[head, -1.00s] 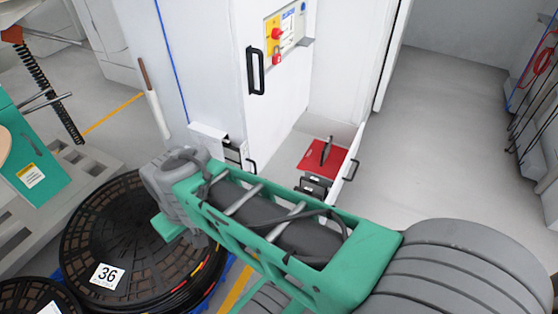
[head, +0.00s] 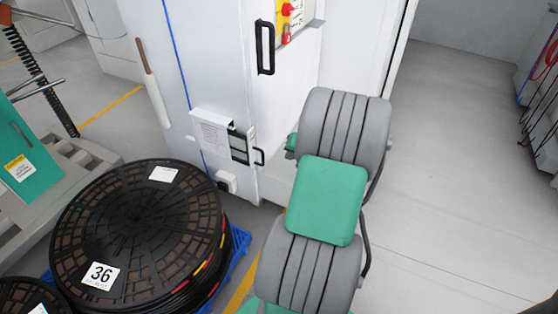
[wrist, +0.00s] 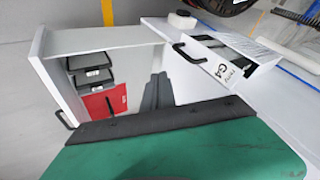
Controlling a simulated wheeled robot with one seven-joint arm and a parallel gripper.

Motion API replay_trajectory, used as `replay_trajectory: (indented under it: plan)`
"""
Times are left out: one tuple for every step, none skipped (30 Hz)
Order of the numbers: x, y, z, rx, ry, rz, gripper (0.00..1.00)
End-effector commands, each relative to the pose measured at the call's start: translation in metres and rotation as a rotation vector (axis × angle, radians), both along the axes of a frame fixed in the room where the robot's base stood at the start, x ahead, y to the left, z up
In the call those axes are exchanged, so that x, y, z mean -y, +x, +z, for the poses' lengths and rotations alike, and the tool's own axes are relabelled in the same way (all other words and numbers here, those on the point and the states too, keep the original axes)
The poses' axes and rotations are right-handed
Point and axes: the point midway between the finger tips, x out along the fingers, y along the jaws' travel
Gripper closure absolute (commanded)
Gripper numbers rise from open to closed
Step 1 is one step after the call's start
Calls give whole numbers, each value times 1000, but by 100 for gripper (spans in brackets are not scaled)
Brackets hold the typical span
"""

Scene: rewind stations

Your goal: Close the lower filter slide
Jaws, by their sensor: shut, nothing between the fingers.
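The filter slides show at the corner of the white cabinet (head: 222,85). In the head view, dark slide panels (head: 239,148) lie one above the other, with a black pull handle (head: 259,157) to their right. In the wrist view, a white part marked G4 (wrist: 221,67) stands next to a black handle (wrist: 186,54). I cannot tell clearly which slide is the lower one or how far it is out. My gripper (wrist: 157,82) shows dark fingers together, empty, left of that handle and apart from it. In the head view my arm hides the gripper.
A white compartment (wrist: 98,40) with a red case (wrist: 104,101) and grey trays (wrist: 91,68) stands open to the left in the wrist view. A black reel marked 36 (head: 135,225) lies left of the cabinet. Clear floor (head: 455,130) extends at right.

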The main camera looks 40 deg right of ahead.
Motion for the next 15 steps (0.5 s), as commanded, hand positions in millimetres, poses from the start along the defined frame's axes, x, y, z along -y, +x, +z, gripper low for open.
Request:
replay_trajectory:
  plan:
    - [-2, 5, -11, -3, 4, 4, 100]
    - [-1, 9, -16, -3, 4, 4, 100]
    - [-1, 14, -23, -3, 3, 5, 100]
    - [0, 18, -28, -3, 3, 5, 100]
    - [0, 21, -34, -4, 2, 5, 100]
    - [1, 27, -41, -4, 2, 5, 100]
    - [1, 31, -47, -5, 2, 6, 100]
    - [2, 35, -52, -4, 3, 7, 100]
    - [2, 40, -59, -4, 2, 5, 100]
    - [3, 44, -64, -4, 2, 5, 100]
    - [4, 48, -69, -4, 2, 6, 100]
    - [4, 53, -76, -5, 1, 5, 100]
    - [4, 58, -78, -4, 0, 7, 100]
    - [0, 64, -75, -1, -3, 9, 100]
    - [-4, 70, -74, -2, -3, 9, 100]
